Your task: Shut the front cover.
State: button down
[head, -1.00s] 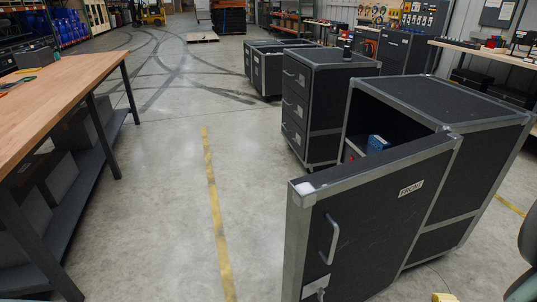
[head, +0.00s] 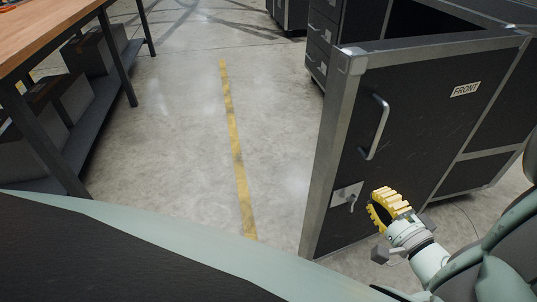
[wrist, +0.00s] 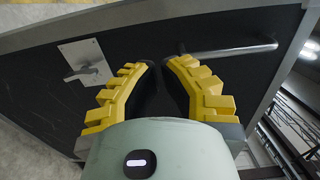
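The front cover (head: 425,130) is a dark panel with a metal frame and a FRONT label (head: 465,89). It stands swung open from the dark case (head: 487,150), whose opening shows behind its top edge. It has a bar handle (head: 376,127) and a latch plate (head: 346,194) below it. My gripper (head: 388,207) is in front of the cover's lower part, right of the latch. In the wrist view its yellow fingers (wrist: 160,68) are apart with nothing between them. They face the panel between the latch plate (wrist: 85,62) and the handle (wrist: 235,49). Contact cannot be told.
A workbench (head: 55,30) with boxes on its lower shelf stands at the left. A drawer cabinet (head: 322,40) stands behind the cover. The floor with a yellow line (head: 236,150) is clear between bench and cover. A thin cable lies on the floor at right.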

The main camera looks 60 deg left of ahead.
aim_at(344, 162)
jog(key=x, duration=1.1)
jog(key=shift+s+a, duration=0.1)
jog(key=shift+a+f, duration=0.1)
